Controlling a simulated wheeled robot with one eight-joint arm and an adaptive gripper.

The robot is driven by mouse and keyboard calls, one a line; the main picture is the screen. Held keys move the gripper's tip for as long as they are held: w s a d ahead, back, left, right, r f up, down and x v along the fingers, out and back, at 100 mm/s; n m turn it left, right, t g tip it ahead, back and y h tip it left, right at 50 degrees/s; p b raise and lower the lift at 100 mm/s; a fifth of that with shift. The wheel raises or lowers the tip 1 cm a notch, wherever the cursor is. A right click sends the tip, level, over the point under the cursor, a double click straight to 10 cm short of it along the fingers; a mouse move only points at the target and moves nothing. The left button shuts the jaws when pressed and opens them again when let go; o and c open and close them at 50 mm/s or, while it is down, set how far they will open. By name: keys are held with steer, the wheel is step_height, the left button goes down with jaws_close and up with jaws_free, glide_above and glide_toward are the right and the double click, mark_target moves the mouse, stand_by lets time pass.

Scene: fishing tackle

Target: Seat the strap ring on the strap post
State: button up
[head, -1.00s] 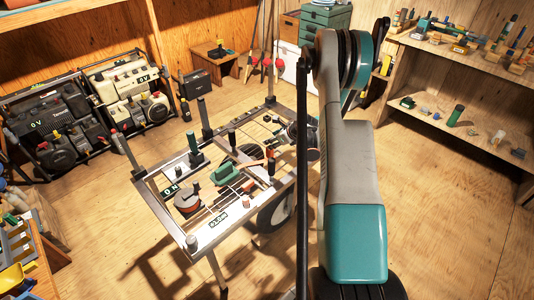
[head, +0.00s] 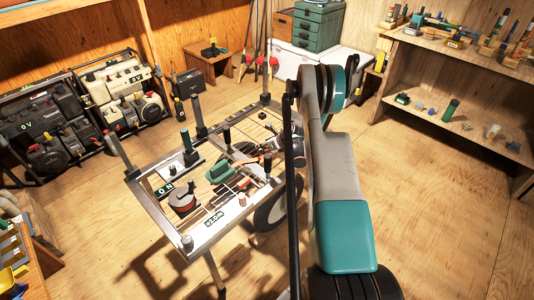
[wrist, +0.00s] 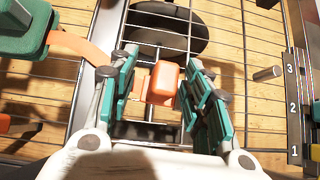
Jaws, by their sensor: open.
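In the wrist view my gripper (wrist: 162,92) is open, with its green-padded fingers on either side of an orange block (wrist: 161,84). A small gap shows beside the block, and I cannot tell whether it is the strap ring's tab. An orange strap (wrist: 82,46) curves from a green block (wrist: 28,36) at the upper left. A short grey peg (wrist: 268,73) stands by a plate numbered 1 to 3 at the right; I cannot tell if it is the strap post. In the head view my arm hides most of the gripper, at the cart's right side.
The wire-decked cart (head: 222,232) carries a green block (head: 219,172), a round reel-like part (head: 182,200) and several upright posts. Generators (head: 45,125) stand at the left wall. A shelf (head: 470,130) stands at the right. The floor in front is clear.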

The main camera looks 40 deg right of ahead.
steer(key=b+x, duration=0.1)
steer(key=x, duration=0.1)
steer(key=b+x, duration=0.1)
steer(key=x, duration=0.2)
steer(key=shift+w+d+f+b, duration=0.15)
steer(key=shift+d+f+b, duration=0.1)
steer(key=shift+b, duration=0.1)
steer(key=shift+r, duration=0.2)
jaws_close()
